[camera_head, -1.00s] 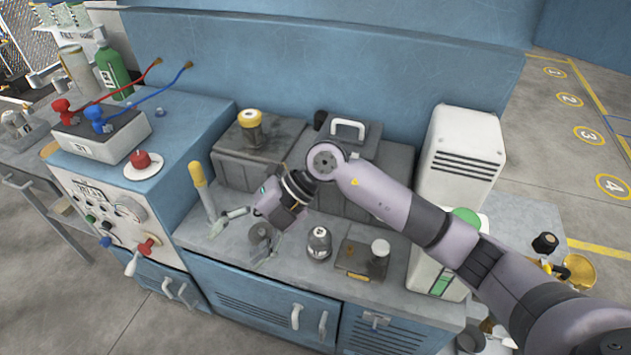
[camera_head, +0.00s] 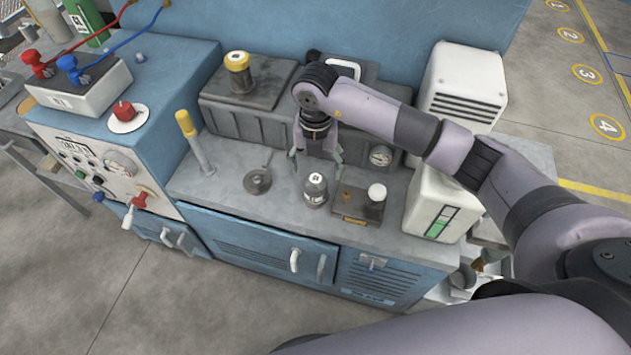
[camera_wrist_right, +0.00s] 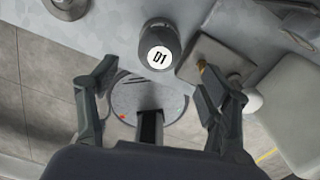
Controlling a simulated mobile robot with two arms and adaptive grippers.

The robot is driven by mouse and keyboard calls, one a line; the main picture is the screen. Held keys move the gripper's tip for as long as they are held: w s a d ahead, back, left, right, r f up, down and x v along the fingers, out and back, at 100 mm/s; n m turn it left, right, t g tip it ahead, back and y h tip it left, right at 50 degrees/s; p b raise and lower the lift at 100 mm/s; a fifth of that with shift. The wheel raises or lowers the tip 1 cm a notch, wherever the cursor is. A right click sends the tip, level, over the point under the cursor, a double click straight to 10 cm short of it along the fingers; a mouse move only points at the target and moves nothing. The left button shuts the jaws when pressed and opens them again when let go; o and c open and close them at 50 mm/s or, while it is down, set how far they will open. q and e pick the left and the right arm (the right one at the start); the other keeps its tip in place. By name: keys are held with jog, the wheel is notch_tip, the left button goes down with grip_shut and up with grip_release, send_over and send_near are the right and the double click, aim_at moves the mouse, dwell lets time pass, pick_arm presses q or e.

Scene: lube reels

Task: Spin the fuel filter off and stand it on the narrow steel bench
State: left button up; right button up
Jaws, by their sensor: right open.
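A dark rounded canister with a white top label (camera_head: 315,190) stands upright on the grey counter; in the right wrist view its label (camera_wrist_right: 158,57) reads 01. Beside it, a small white-topped cylinder (camera_head: 377,192) sits on a dark block (camera_head: 352,204). I cannot tell for certain which is the fuel filter. My right gripper (camera_head: 318,166) points down, open and empty, just behind and above the canister. Its spread fingers show in the right wrist view (camera_wrist_right: 156,76), with the canister ahead between them. My left gripper is out of view. A narrow grey bench (camera_head: 18,128) is at the far left.
A grey disc-shaped part (camera_head: 257,181) and a yellow-topped lever (camera_head: 194,143) stand left on the counter. A dark case with a yellow-capped jar (camera_head: 238,72) is behind. A white box (camera_head: 440,206) stands right. The counter's front edge is clear.

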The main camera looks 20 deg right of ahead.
aim_at(316, 186)
notch_tip(316, 186, down, 9)
jog(key=shift+r+p, duration=0.1)
jog(key=shift+p, duration=0.2)
jog(key=c, duration=1.4)
jog(key=n+b, duration=0.2)
jog(key=n, duration=0.1)
jog(key=shift+n, duration=1.1)
jog(key=shift+b, duration=0.3)
jog(key=shift+f+n+b, duration=0.25)
jog(key=shift+n+b, duration=0.6)
jog(key=shift+n, duration=0.35)
jog(key=shift+r+n+b, duration=0.1)
jog(key=shift+n+b, duration=0.4)
jog(key=shift+n, duration=0.6)
jog(key=shift+r+n, duration=0.1)
jog(key=shift+n, duration=0.2)
